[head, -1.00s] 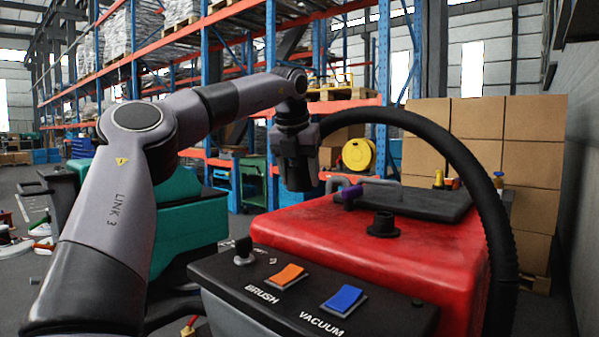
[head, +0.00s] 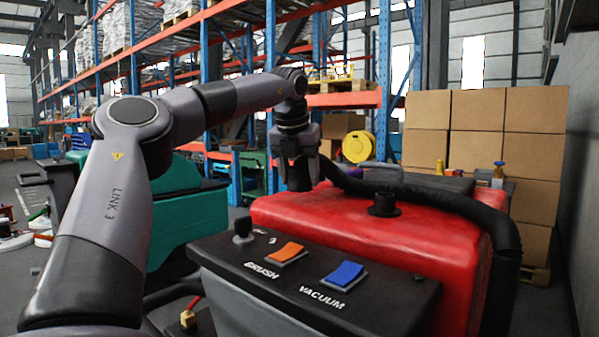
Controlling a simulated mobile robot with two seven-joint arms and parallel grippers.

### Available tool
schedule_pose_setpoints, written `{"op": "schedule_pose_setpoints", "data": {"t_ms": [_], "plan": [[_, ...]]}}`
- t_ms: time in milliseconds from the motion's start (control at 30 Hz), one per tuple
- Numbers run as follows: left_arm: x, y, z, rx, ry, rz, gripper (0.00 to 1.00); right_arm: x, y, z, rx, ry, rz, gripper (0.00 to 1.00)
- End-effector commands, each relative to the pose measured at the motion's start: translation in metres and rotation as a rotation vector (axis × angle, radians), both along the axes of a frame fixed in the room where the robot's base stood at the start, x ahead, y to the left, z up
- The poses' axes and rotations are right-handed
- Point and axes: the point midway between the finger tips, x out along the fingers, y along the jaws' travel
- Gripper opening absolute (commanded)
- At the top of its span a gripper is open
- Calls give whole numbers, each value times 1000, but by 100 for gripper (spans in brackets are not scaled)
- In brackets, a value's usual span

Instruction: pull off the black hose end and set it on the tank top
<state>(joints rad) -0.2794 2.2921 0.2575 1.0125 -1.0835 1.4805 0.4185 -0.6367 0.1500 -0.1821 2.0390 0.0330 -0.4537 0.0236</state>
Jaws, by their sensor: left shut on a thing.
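The black hose (head: 425,192) runs from the right side of the red tank (head: 330,222) low across the tank top. Its end reaches my left gripper (head: 299,182) near the tank's back left. That gripper points down and is shut on the hose end, which is mostly hidden by the gripper. A short black port (head: 384,205) stands up from the tank top, apart from the hose end, in front of the hose. I cannot tell whether the hose end touches the tank top. My right gripper is out of view.
A black control panel with an orange brush switch (head: 287,252) and a blue vacuum switch (head: 347,273) is in front of the tank. Cardboard boxes (head: 478,128) are stacked behind. A teal machine (head: 185,225) stands at left. Bare red tank top lies around the port.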

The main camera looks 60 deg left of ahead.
Motion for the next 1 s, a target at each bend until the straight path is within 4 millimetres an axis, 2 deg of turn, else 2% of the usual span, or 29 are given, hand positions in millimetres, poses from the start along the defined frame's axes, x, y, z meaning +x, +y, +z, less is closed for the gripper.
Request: {"op": "schedule_pose_setpoints", "data": {"t_ms": [500,867,900,967,1000], "plan": [[0,0,-22,-1,1,0,22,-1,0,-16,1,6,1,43],[0,0,-23,0,0,0,22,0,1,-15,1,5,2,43],[0,0,-23,0,0,0,71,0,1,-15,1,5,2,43],[0,0,-23,0,0,0,88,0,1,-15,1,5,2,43],[0,0,-23,0,0,0,88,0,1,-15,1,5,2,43]]}}
